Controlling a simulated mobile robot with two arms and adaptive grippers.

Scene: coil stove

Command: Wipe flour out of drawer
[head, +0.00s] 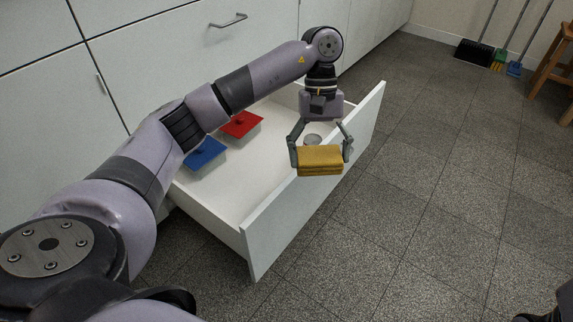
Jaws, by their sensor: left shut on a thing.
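The white drawer (259,223) is pulled open at the middle of the view. My left gripper (320,158) is above the drawer's front panel, pointing down, and is shut on a folded yellow cloth (320,161). The cloth overlaps the panel's top edge in the view; I cannot tell whether it touches it. A grey-white round patch or object (313,140) shows in the drawer just behind the gripper, partly hidden; I cannot tell whether it is flour.
A blue-lidded container (205,153) and a red-lidded container (241,124) stand in the drawer's left part, partly behind my left arm. White cabinets run behind. Brooms (478,51) and a wooden stool (556,65) stand at the far right. The tiled floor (440,190) is clear.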

